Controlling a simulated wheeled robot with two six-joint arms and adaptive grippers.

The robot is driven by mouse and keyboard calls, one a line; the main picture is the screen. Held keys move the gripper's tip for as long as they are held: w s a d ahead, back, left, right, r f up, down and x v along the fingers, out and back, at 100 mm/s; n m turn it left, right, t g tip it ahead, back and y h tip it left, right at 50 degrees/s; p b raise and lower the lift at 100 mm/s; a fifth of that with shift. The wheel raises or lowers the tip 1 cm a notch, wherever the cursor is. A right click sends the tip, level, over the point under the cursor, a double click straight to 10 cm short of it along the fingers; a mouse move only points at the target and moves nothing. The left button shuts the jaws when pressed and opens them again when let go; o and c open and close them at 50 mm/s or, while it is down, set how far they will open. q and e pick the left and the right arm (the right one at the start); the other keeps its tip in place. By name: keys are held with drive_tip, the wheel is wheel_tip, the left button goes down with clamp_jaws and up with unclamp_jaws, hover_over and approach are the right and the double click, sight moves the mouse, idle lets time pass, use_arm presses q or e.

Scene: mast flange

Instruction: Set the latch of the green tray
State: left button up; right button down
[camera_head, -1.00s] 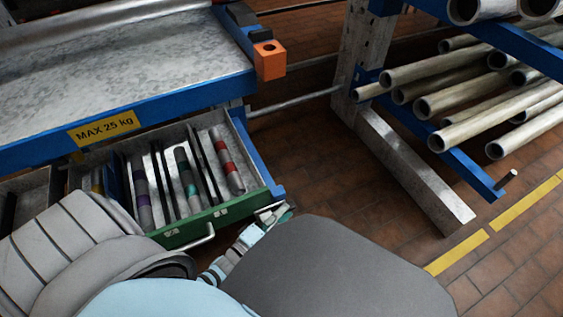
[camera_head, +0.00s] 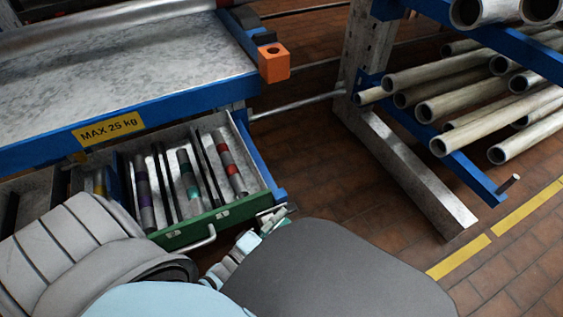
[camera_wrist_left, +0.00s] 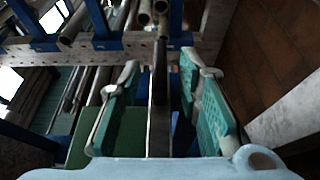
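The green tray (camera_head: 215,221) is a pulled-out drawer under the workbench, with a green front and a pale bar handle (camera_head: 196,243). Dark rods with coloured bands lie in its compartments. My left gripper (camera_head: 277,213) is at the right end of the green front. In the left wrist view its two teal fingers (camera_wrist_left: 160,68) stand apart, one on each side of a narrow grey metal strip. I cannot tell whether they touch it. I cannot make out the latch clearly; my gripper may cover it. My right gripper is not in view.
The workbench (camera_head: 130,75) with a "MAX 25 kg" label (camera_head: 108,129) overhangs the tray. An orange block (camera_head: 274,64) sits at its corner. A rack upright and foot (camera_head: 410,175) and stacked pipes (camera_head: 470,95) stand to the right. Brick floor (camera_head: 340,180) lies between.

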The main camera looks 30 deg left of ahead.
use_arm(q)
drive_tip(key=s+a, duration=0.1)
drive_tip(key=s, duration=0.9)
drive_tip(key=shift+s+a, duration=0.3)
